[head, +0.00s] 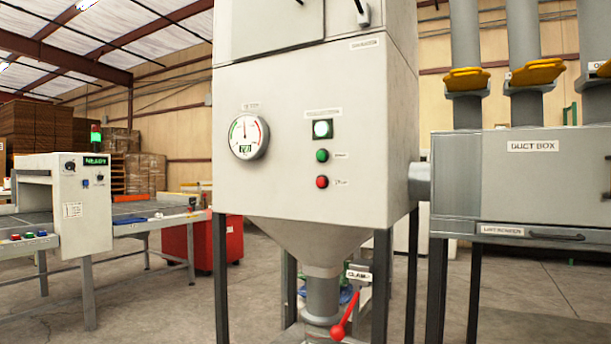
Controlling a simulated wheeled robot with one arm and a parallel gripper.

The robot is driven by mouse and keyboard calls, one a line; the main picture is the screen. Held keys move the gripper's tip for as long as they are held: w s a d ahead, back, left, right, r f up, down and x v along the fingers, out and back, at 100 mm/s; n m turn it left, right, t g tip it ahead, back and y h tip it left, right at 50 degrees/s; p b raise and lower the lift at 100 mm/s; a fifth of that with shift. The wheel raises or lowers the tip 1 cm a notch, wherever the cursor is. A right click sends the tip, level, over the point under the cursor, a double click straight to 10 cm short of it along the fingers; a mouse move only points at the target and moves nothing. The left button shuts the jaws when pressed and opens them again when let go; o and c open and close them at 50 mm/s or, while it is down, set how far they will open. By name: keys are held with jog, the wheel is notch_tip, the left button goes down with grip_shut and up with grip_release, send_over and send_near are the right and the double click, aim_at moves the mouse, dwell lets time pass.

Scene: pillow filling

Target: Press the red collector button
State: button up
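The red collector button (322,182) sits on the front of the pale collector cabinet (270,195), with a small label to its right that is too small to read surely. A green button (322,156) is directly above it, and a lit white-green square lamp (322,129) is above that. A round dial gauge (248,137) with a small green display is to the left. Nothing covers the red button. My gripper is not in view.
A red-handled clamp lever (341,325) is under the cabinet's funnel. The duct box (530,180) with yellow-handled gates stands at right. A machine reading READY (82,205) and a red bin (203,242) are at left. Concrete floor shows between them.

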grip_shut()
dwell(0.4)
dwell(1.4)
